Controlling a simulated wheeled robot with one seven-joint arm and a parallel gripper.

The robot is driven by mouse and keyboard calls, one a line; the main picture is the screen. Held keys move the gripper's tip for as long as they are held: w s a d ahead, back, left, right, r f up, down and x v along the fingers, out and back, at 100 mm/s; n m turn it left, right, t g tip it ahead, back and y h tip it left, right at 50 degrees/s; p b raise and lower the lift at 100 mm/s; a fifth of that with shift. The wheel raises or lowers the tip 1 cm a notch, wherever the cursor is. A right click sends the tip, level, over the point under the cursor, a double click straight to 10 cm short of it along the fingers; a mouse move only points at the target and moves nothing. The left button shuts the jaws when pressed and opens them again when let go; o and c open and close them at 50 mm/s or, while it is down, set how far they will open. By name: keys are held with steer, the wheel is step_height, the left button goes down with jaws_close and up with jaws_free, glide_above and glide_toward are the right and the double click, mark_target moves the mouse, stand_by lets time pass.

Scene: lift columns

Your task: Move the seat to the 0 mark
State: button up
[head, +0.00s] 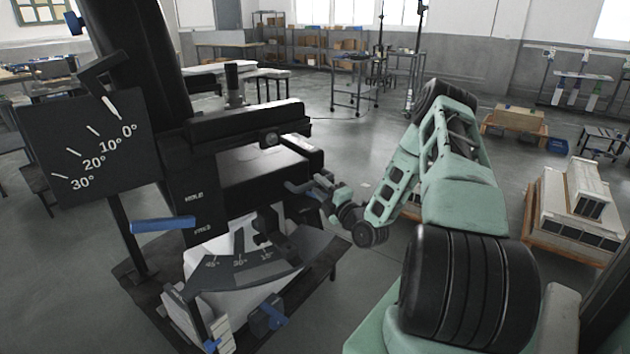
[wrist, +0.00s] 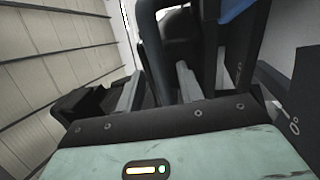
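The seat is probably the black padded block (head: 255,178) on the column in the head view. A dark dial plate (head: 60,125) at the left is marked 0° to 30°; a pale pointer tip (head: 111,107) lies near its 0° end. A lower curved scale (head: 240,268) shows 45°, 30° and 15°; I cannot see a 0 on it. My gripper (head: 312,188) is at the right side of the black block. In the wrist view, its grey fingers (wrist: 160,88) are apart, with a black looped bar (wrist: 142,22) by them; I cannot see contact.
A blue handle (head: 163,224) sticks out at the column's left, and blue knobs (head: 268,315) sit low in front. A pale model on a wooden pallet (head: 575,205) stands at the right. Open grey floor (head: 340,140) lies behind the column.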

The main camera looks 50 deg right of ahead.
mark_target(325, 170)
steer(key=shift+x, duration=1.35)
jaws_close()
steer(key=w+d+n+y+b, duration=0.1)
steer(key=d+b, duration=0.1)
steer(key=w+d+n+y+b, duration=0.1)
steer(key=d+y+b, duration=0.1)
steer(key=d, duration=0.1)
steer(key=w+d+y+b, duration=0.1)
steer(key=d+y+b, duration=0.1)
steer(key=shift+d+f+n+b, duration=0.25)
steer(key=shift+n+b, duration=0.15)
steer(key=shift+w+d+r, duration=0.1)
steer(key=shift+d+r, duration=0.2)
steer(key=shift+d, duration=0.1)
jaws_free()
steer(key=shift+d, duration=0.1)
steer(key=shift+f, duration=0.1)
